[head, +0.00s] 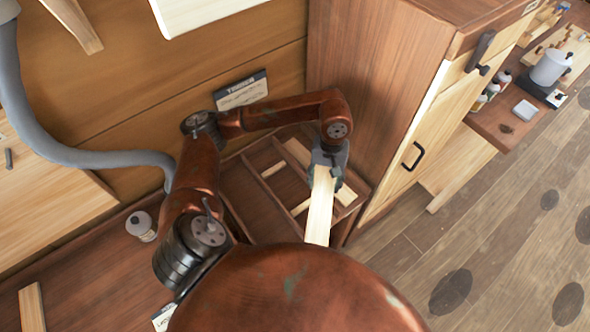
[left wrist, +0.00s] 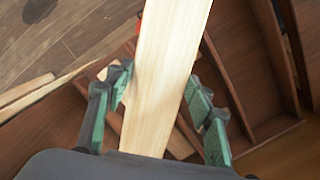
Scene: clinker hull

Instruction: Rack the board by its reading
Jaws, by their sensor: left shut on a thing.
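A pale wooden board (head: 320,205) is held in my left gripper (head: 328,165), which is shut on it. In the left wrist view the board (left wrist: 168,70) runs up between the two green-padded fingers (left wrist: 157,110) and past the top edge. The rack (head: 262,185), a dark wooden frame with divided bays, lies below and behind the gripper. Some pale strips show in it. The gripper and board hide part of its right side. The board's lower end is cut off by my own body in the head view. My right gripper is not in view.
A tall wooden cabinet (head: 365,90) with a black handle stands right of the rack. A sign (head: 241,91) hangs on the wall behind. A small bottle (head: 141,226) and a pale board piece (head: 32,308) are on the left. Open floor (head: 500,230) lies to the right.

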